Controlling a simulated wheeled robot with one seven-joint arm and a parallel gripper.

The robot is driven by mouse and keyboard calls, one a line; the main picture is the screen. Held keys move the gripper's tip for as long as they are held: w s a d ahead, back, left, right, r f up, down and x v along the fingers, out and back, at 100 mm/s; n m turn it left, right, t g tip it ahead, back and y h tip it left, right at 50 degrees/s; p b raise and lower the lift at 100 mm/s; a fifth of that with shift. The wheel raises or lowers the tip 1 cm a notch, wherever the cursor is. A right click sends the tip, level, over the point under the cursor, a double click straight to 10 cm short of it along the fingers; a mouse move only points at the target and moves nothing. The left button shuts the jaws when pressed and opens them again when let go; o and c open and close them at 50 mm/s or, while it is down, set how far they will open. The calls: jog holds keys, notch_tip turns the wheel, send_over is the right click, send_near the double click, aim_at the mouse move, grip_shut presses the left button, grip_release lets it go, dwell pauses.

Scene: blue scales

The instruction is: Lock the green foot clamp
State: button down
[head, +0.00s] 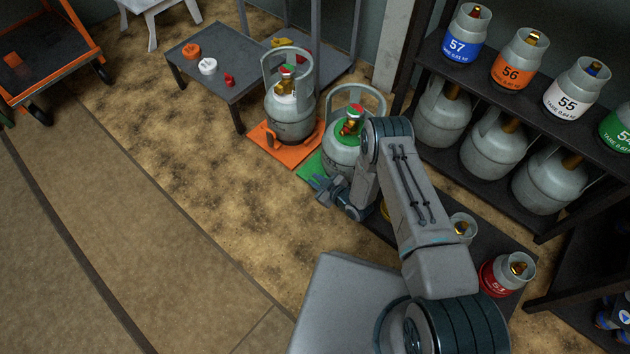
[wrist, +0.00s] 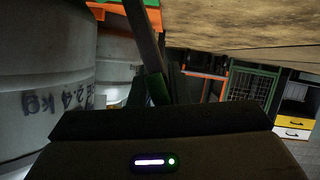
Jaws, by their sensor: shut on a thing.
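The green foot clamp's plate (head: 308,172) lies on the floor under a grey gas cylinder (head: 341,158) with a green collar; the cylinder and my arm hide much of it. My gripper (head: 322,190) is low beside the plate's front edge. In the wrist view a dark bar with a green part (wrist: 157,88) runs down between my fingers, and my gripper is shut on it. I take this for the clamp's lever. The contact itself is dark, and I cannot tell the clamp's state.
An orange plate (head: 270,145) with another grey cylinder (head: 290,108) stands just behind left. A low grey table (head: 232,75) is beyond. Shelves of cylinders (head: 490,165) line the right. A red-labelled cylinder (head: 503,275) stands lower right.

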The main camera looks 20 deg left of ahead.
jog(key=shift+w+d+r, duration=0.15)
jog(key=shift+w+d, duration=0.15)
jog(key=shift+w, duration=0.3)
jog(key=shift+w+d+r, duration=0.1)
jog(key=shift+w+d, duration=0.05)
jog(key=shift+w, duration=0.05)
jog(key=c, duration=1.5)
grip_release()
jog(key=shift+s+d+r, duration=0.1)
jog(key=shift+s+r, duration=0.05)
jog(key=p+v, duration=0.5)
jog(key=v, duration=0.8)
jog(key=shift+d, duration=0.25)
